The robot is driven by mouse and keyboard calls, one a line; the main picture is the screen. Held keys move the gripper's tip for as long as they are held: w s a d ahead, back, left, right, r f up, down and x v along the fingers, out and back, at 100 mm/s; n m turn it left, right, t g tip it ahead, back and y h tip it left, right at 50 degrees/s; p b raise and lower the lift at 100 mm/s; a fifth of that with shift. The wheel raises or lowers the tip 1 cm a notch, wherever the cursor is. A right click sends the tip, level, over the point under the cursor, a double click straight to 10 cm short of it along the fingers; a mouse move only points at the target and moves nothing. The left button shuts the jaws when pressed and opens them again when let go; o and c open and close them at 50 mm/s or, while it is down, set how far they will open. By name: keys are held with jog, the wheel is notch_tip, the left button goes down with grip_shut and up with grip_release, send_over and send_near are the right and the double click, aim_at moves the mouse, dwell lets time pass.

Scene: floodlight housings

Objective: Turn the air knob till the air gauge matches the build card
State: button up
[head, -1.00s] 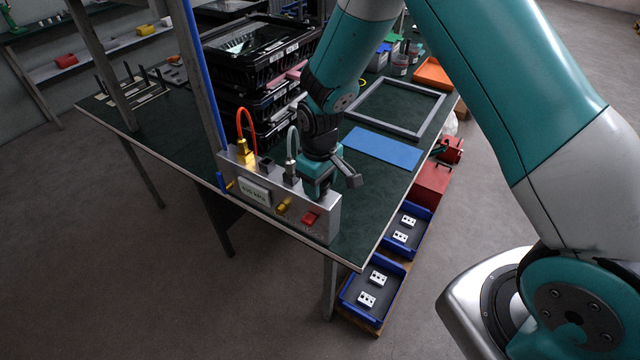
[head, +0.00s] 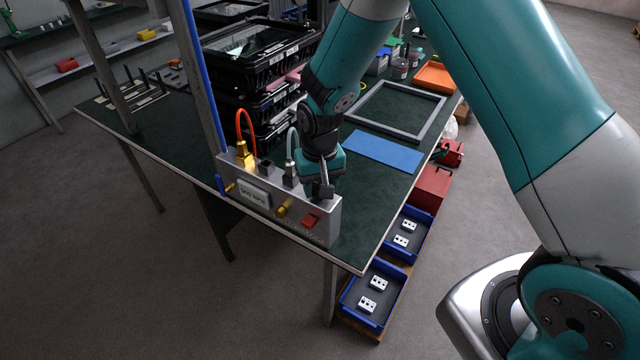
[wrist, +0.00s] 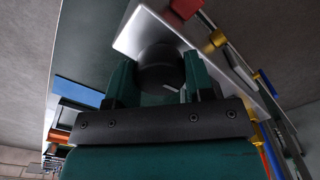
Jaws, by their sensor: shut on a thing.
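The air knob (wrist: 158,66) is a dark round knob on top of the grey panel box (head: 328,229); in the head view my gripper hides it. My gripper (wrist: 158,84) is shut on the knob, one teal finger on each side. In the head view my gripper (head: 322,180) points down at the right end of the box. The air gauge (head: 253,194) is a pale display on the box's front. It shows a kPa figure, perhaps 360, too small to read surely. I cannot make out a build card.
An orange hose (head: 246,122) and a grey hose rise from the box beside my gripper. A brass fitting (head: 283,208) and a red switch (head: 311,220) are on its front. A blue post (head: 202,85) stands at its left. A blue mat (head: 384,151) and grey frame lie behind.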

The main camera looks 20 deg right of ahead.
dwell(0.3)
jog(key=o, duration=0.9)
jog(key=shift+r, duration=0.15)
notch_tip(320, 180, up, 17)
jog(key=shift+r+b, duration=0.1)
jog(key=shift+b, duration=1.15)
jog(key=s+a+r+n+y, duration=0.1)
jog(key=s+n, duration=0.1)
jog(key=s, duration=0.6)
jog(key=s+a+r+n+y, duration=0.1)
jog(key=s+a+r+n, duration=0.1)
jog(key=s, duration=0.6)
jog(key=s+a+r+n+y, duration=0.1)
jog(key=s+n, duration=0.3)
jog(key=s, duration=0.4)
jog(key=shift+s+a+r+y, duration=0.25)
jog(key=shift+s+r+y, duration=0.15)
jog(key=shift+r+y, duration=0.25)
